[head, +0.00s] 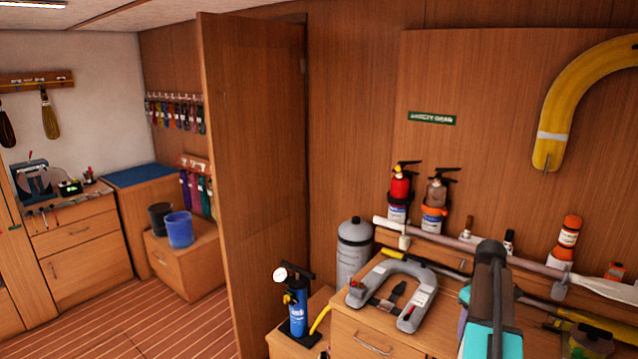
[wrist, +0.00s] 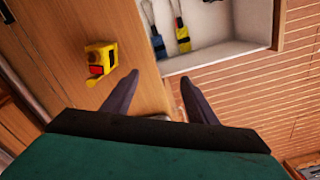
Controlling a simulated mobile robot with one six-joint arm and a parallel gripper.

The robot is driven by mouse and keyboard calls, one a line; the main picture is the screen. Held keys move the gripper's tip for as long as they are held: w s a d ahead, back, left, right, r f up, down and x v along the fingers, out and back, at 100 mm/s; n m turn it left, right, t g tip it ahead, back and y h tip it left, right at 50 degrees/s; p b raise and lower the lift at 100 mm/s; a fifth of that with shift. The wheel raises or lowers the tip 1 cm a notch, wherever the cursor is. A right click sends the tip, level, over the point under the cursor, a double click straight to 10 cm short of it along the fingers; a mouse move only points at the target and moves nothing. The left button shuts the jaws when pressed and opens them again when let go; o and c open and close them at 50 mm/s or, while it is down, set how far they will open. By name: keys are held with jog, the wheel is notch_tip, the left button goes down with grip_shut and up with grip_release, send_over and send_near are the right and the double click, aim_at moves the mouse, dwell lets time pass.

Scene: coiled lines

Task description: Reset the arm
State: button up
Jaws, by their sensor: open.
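My gripper (wrist: 159,76) shows in the wrist view as two dark fingers spread apart, with nothing between them. It points toward the edge between a wooden surface (wrist: 135,45) and a pale open tray or drawer (wrist: 228,50). In the head view my arm (head: 490,300), grey and teal, rises at the lower right in front of the wooden cabinet. I cannot make out the fingers there.
A yellow device (wrist: 100,60) lies left of the fingers; brush-like tools (wrist: 182,38) lie in the tray. A grey horseshoe-shaped float (head: 425,290), blue pump (head: 298,312) and grey cylinder (head: 354,250) stand left of my arm. Floor (head: 175,325) is clear.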

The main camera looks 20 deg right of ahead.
jog(key=w+a+f, duration=0.4)
jog(key=a+f, duration=0.2)
jog(key=a, duration=0.5)
jog(key=w+a+f, duration=0.3)
jog(key=a+f, duration=0.3)
jog(key=a, duration=0.6)
jog(key=s+a+f+m, duration=0.1)
jog(key=s+a+f, duration=0.15)
jog(key=a, duration=0.55)
jog(key=s+a+f, duration=0.1)
jog(key=a+f, duration=0.3)
jog(key=a, duration=0.4)
jog(key=s+a+f+m, duration=0.1)
jog(key=a+f, duration=0.3)
jog(key=a, duration=0.4)
jog(key=s+f+g+b, duration=0.5)
jog(key=s+f+b, duration=0.7)
jog(key=s+f, duration=1.4)
notch_tip(320, 180, down, 4)
jog(key=shift+g, duration=0.4)
